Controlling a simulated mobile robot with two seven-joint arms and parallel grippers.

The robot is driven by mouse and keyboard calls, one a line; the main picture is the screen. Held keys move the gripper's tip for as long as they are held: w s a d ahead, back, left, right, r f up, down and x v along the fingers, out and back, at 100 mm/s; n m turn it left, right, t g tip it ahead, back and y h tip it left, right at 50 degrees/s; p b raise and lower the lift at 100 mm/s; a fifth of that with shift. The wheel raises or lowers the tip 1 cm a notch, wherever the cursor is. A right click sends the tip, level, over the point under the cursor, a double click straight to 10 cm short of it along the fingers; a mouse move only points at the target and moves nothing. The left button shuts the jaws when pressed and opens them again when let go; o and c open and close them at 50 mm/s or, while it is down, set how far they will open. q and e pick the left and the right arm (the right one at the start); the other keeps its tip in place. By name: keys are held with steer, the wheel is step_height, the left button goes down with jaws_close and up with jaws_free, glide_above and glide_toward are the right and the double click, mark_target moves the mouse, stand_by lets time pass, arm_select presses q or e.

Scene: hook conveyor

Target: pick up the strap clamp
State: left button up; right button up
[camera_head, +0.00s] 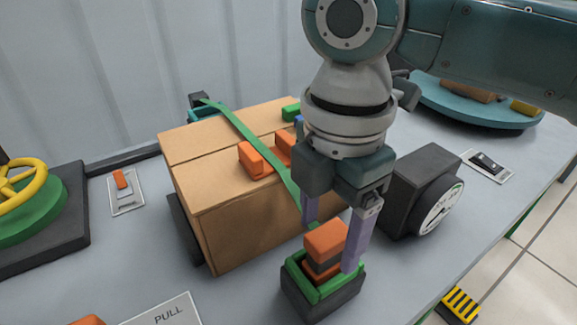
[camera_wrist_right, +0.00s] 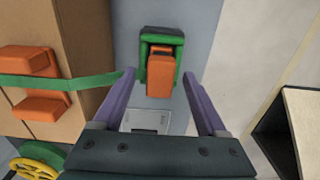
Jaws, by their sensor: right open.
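The strap clamp, as far as I can tell, is the orange block (camera_head: 325,243) with a dark band, in a green-rimmed dark holder (camera_head: 318,302) in front of the cardboard box (camera_head: 240,225). The right wrist view shows the orange part (camera_wrist_right: 158,77) and green frame (camera_wrist_right: 144,70). A green strap (camera_head: 238,122) crosses the box top towards it. My right gripper (camera_head: 331,246) points down with its purple fingers open on either side of the orange block. No grip on it shows. My left gripper is out of view.
Orange blocks (camera_head: 263,160) flank the strap on the box. A dark gauge box (camera_head: 408,188) stands close right of my right gripper. A yellow handwheel (camera_head: 22,180) is at left, a teal turntable (camera_head: 475,105) at back right.

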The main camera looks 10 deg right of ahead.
step_height(320, 180, down, 3)
steer(key=shift+r, duration=0.2)
jaws_close()
stand_by(0.5)
